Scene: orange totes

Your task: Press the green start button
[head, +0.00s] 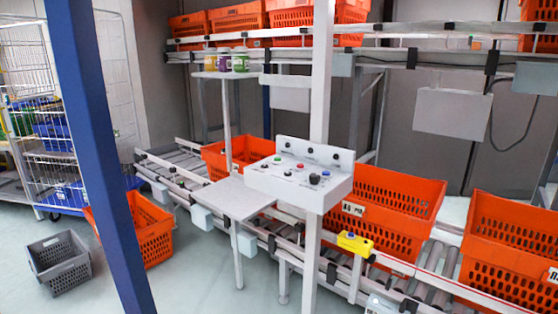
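A white control panel (280,187) stands on a grey post in the middle of the head view. Its sloped top carries several small buttons and knobs. A small green button (277,159) sits toward the left of the top face, near the upright back plate. A red button (299,166) is to its right, and a blue button (326,173) is further right. A larger black knob (314,179) is near the front right. Labels are too small to read. My gripper is not in view, and nothing covers the panel top.
A grey shelf plate (232,197) juts out left of the panel. A blue post (95,150) stands at the left foreground. Orange totes (385,205) line the roller conveyor behind. A yellow button box (354,243) is below right. A grey crate (60,264) sits on the floor.

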